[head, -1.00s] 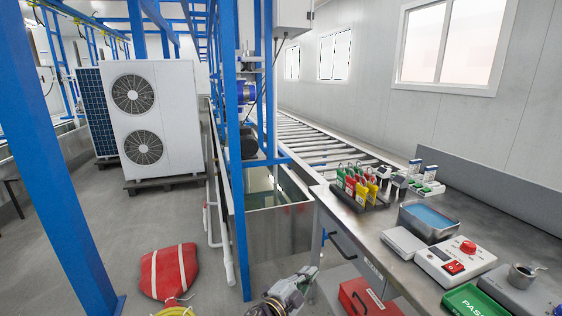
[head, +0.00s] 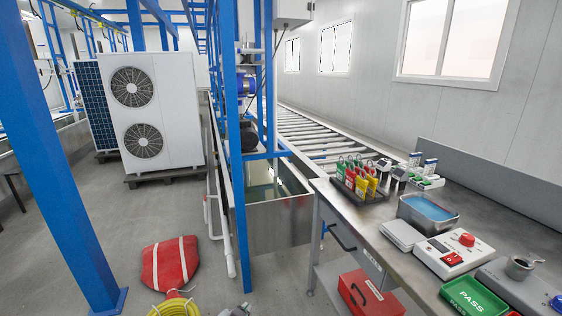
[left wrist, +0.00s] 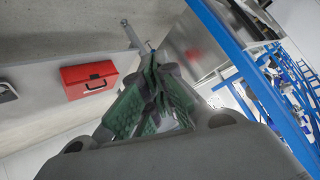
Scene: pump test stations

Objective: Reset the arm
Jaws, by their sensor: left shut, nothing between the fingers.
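My left gripper (left wrist: 152,62) shows in the left wrist view with its fingers together and nothing between them. It hangs in free air, apart from the bench and the red toolbox (left wrist: 88,78). In the head view only a small grey piece at the bottom edge may belong to it. My right gripper is not seen in either view.
A steel bench (head: 352,222) on the right holds padlocks (head: 358,180), a blue-filled tray (head: 428,212), a red-button box (head: 455,252) and a green PASS sign (head: 474,302). The red toolbox (head: 370,294) sits below. A blue post (head: 236,170) and water tank (head: 280,222) stand ahead.

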